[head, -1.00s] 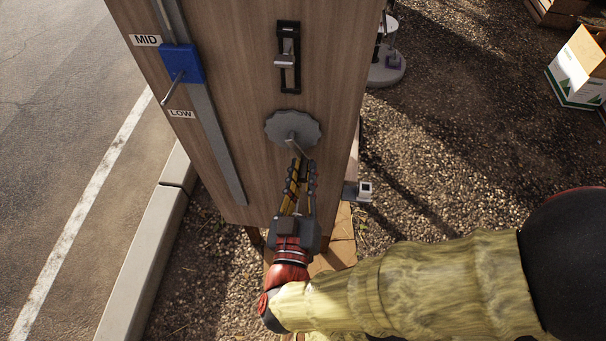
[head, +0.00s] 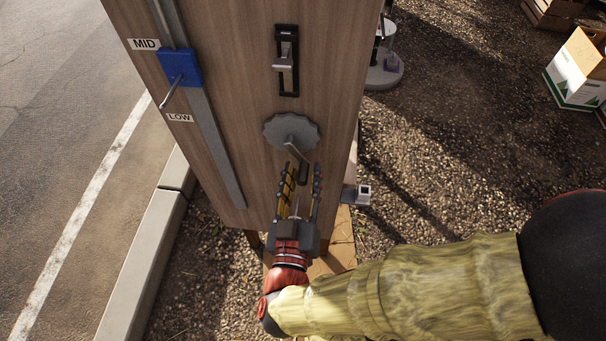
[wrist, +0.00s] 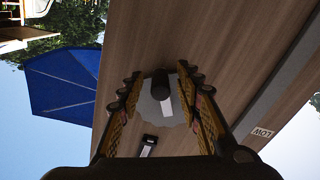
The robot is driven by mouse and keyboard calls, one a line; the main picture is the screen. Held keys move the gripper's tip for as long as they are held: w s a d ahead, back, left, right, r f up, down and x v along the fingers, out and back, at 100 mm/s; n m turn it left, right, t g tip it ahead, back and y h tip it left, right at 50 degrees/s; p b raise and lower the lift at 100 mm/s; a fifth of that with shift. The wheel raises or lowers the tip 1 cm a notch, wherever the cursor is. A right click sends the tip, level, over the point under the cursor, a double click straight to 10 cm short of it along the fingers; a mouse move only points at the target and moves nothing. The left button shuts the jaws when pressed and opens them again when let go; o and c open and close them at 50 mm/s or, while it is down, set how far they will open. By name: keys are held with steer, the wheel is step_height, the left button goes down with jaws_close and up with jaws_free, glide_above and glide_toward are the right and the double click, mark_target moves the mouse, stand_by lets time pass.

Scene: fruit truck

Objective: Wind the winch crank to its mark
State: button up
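The winch crank is a grey scalloped disc (head: 284,129) on the wooden panel, with a short arm pointing down and slightly right to a dark handle (head: 303,172). My gripper (head: 302,169) is below the disc with its fingers spread either side of the handle. In the wrist view the handle (wrist: 160,82) shows end-on between the two fingers, with a gap on each side, and the disc (wrist: 148,108) is behind it. My gripper is open and holds nothing. I cannot make out a mark around the disc.
A blue slider (head: 181,66) sits on a vertical rail at left, between the MID label (head: 144,44) and the LOW label (head: 180,118). A black-framed lever switch (head: 287,62) is above the crank. A small grey box (head: 363,194) sticks out at the panel's right.

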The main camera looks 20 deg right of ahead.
steer(key=shift+r, duration=0.1)
step_height(320, 180, up, 10)
steer(key=shift+f, duration=0.1)
stand_by(0.3)
